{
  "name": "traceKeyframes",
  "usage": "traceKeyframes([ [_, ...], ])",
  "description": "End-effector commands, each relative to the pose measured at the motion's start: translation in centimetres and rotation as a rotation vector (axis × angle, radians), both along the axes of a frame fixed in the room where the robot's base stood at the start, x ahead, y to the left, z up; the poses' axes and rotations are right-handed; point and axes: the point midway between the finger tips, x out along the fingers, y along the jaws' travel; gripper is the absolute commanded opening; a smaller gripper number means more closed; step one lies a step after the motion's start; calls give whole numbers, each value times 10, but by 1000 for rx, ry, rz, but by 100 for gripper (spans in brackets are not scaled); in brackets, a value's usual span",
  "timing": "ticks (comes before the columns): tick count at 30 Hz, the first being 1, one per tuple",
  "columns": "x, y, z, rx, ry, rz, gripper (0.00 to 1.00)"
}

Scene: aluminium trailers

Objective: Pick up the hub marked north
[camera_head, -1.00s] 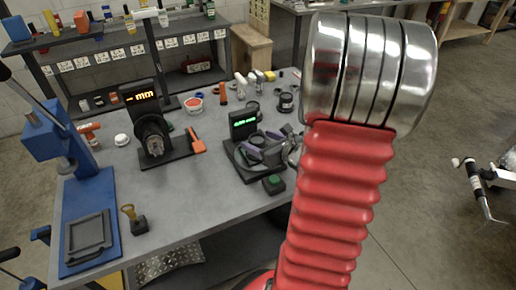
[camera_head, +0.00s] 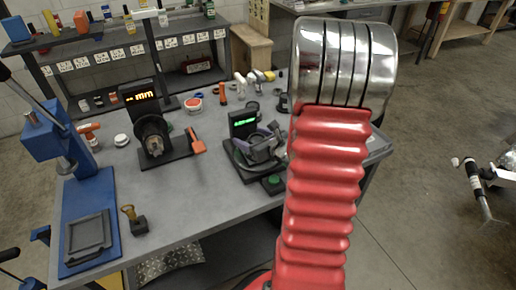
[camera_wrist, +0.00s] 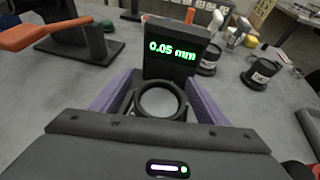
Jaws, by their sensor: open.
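My gripper (camera_wrist: 158,100) is open, its purple fingers spread to either side of a dark ring (camera_wrist: 160,92) in the wrist view. The ring is in front of a black gauge display reading 0.05 mm; I cannot tell whether the fingers touch it. In the head view my gripper (camera_head: 262,146) is low over the gauge on the bench. Two dark, round hub-like pieces with pale labels, a nearer one (camera_wrist: 262,74) and a farther one (camera_wrist: 208,62), stand right of the display. Their markings are too small to read, so I cannot tell which is north.
A second gauge with an orange display (camera_head: 143,98) stands left on the bench (camera_head: 190,222). A blue press (camera_head: 88,190) is at the far left. An orange-handled tool, a small red-rimmed tub (camera_head: 193,104) and a shelf rack surround the area. The front middle of the bench is clear.

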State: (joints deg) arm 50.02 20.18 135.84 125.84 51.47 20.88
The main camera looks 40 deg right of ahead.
Motion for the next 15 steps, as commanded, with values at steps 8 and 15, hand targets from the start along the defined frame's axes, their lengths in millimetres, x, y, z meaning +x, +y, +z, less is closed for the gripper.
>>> traceKeyframes([
  [8,0,0,0,0,0,0,68],
  [15,0,0,0,0,0,0,68],
])
